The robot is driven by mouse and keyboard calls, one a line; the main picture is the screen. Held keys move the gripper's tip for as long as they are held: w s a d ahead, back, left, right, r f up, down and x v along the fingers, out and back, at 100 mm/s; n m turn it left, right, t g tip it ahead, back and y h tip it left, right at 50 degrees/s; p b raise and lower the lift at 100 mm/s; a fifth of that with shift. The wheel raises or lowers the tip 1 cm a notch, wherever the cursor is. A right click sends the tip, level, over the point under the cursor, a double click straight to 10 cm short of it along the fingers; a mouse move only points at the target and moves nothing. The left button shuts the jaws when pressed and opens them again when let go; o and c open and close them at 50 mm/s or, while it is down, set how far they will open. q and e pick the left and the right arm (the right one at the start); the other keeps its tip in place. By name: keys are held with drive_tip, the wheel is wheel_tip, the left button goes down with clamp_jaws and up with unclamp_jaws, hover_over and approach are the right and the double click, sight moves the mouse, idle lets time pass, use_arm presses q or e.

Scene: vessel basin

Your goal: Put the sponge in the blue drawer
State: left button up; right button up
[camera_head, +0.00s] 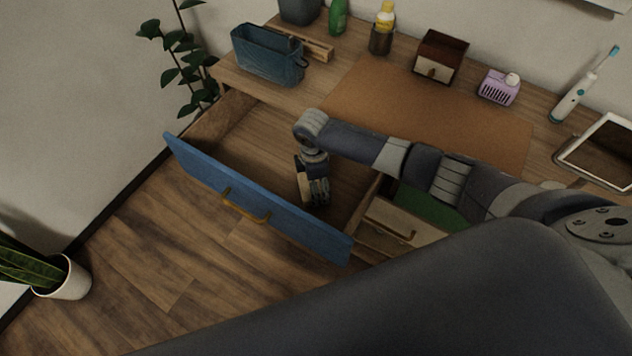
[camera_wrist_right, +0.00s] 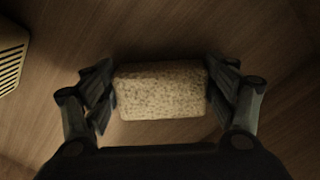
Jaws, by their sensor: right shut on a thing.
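The sponge (camera_wrist_right: 160,92) is a beige speckled block, seen in the right wrist view between the two fingers of my right gripper (camera_wrist_right: 160,88), which touch its left and right ends. In the head view my right gripper (camera_head: 315,195) points down inside the open blue drawer (camera_head: 255,202), right of its middle. The sponge cannot be made out clearly in the head view. The drawer is pulled out and has a blue front with a brass handle (camera_head: 245,207). Wood boards lie below the sponge in the wrist view; the gap to them is hard to judge. My left gripper is out of view.
The desk (camera_head: 232,78) above carries a blue basket (camera_head: 268,55), a brown mat (camera_head: 430,110), a small wooden box (camera_head: 440,56), a purple holder (camera_head: 498,87) and a tablet (camera_head: 603,150). A pale drawer (camera_head: 400,225) is right of the blue one. A potted plant (camera_head: 65,280) stands lower left.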

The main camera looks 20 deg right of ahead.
drive_tip(key=o, duration=0.7)
drive_tip(key=r, duration=1.2)
drive_tip(key=shift+a+r, duration=0.1)
drive_tip(key=shift+a, duration=0.1)
